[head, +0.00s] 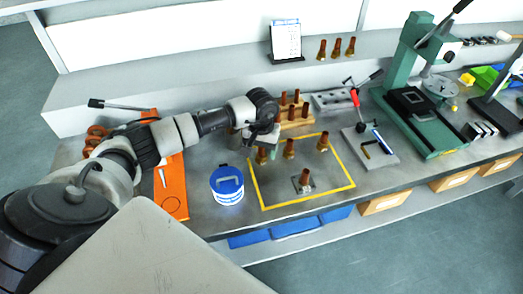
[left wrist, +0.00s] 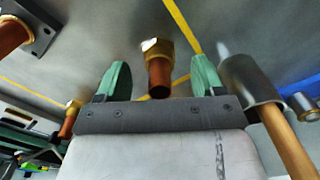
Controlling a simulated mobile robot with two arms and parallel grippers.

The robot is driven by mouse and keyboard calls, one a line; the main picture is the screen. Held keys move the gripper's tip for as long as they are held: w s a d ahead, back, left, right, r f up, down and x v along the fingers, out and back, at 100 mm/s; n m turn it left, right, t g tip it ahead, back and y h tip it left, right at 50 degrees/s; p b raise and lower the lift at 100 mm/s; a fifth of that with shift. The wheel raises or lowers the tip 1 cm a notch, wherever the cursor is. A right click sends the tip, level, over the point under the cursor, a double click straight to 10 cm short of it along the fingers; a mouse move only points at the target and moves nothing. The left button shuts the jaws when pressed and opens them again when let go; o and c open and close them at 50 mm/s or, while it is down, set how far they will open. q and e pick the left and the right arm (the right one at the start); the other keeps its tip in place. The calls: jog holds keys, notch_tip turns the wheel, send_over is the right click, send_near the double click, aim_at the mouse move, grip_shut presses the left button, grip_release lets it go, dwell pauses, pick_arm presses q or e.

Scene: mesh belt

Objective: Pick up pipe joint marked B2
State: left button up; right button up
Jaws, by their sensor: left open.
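My left gripper (head: 256,148) is open over the left part of the yellow-outlined area. In the left wrist view its green fingertips (left wrist: 160,78) stand on either side of a copper pipe joint with a brass hex nut (left wrist: 157,66), with visible gaps on both sides. This appears to be the joint (head: 262,156) beneath the gripper in the head view. Other joints stand in the outline at the middle (head: 289,148), at the right (head: 323,142) and on a small plate at the front (head: 305,181). No B2 mark is legible. My right gripper is not seen.
A blue-and-white tub (head: 228,186) and an orange mat (head: 172,188) lie left of the outline. Behind it is a wooden block (head: 296,116) with copper pieces. A green press (head: 425,95) stands at right. A wooden-handled tool (left wrist: 285,135) is close at right in the wrist view.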

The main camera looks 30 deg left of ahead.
pick_arm(q)
jog(key=shift+f, duration=0.95)
jog(key=c, duration=1.1)
jog(key=shift+r, duration=0.1)
